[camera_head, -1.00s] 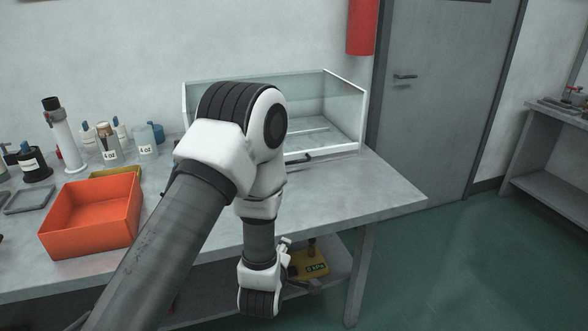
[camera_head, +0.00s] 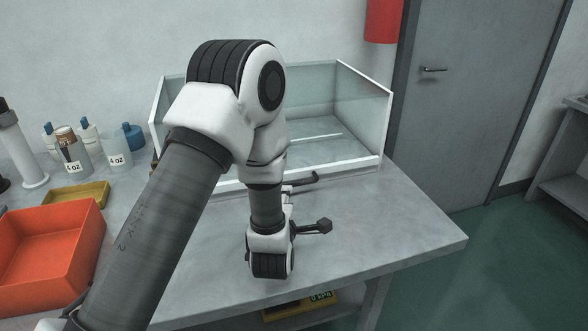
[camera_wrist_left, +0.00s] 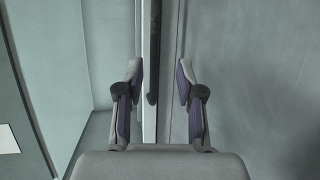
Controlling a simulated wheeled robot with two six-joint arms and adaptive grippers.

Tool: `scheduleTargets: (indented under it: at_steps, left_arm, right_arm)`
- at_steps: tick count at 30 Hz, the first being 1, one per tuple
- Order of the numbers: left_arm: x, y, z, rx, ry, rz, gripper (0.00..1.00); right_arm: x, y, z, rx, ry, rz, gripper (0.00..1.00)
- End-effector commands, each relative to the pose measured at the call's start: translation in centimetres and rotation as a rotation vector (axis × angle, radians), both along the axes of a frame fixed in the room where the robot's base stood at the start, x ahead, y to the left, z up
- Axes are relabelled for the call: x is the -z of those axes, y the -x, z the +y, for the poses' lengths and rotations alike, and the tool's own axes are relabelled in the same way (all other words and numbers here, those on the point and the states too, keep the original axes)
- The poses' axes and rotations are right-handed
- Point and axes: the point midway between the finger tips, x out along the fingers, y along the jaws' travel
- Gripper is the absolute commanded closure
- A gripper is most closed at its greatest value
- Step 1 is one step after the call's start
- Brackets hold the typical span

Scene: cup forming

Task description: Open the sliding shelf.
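The sliding shelf (camera_head: 345,170) is a clear-walled box with a white frame on the grey table, behind my left arm. A black bar handle (camera_head: 308,180) runs along its front edge, partly hidden by the arm. The left gripper (camera_wrist_left: 159,75) is open and empty in the left wrist view. The handle (camera_wrist_left: 153,55) lies between its two fingers there, with a gap on each side. In the head view one dark finger (camera_head: 318,227) shows right of my wrist, over the table; much of the gripper is hidden. My right gripper is out of view.
An orange bin (camera_head: 45,250), a yellow tray (camera_head: 76,194) and several bottles (camera_head: 118,150) stand at the left of the table (camera_head: 400,235). The table's right part is clear. A grey door (camera_head: 455,110) is at the right.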

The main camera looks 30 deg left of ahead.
Motion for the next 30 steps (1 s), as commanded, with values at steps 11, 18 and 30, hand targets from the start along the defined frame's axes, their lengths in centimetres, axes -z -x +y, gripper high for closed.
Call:
scheduleTargets:
  at_steps: [11, 18, 30]
  left_arm:
    - [1.0, -4.9, 2.6, -0.002, 0.0, -0.001, 0.63]
    - [1.5, -6.8, 3.4, 0.001, -0.002, 0.001, 0.63]
    - [1.5, -6.8, 3.4, 0.0, -0.001, 0.0, 1.0]
  right_arm:
    - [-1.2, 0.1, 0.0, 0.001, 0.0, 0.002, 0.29]
    - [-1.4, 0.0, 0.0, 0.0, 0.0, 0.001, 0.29]
    - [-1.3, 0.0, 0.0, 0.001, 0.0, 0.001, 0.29]
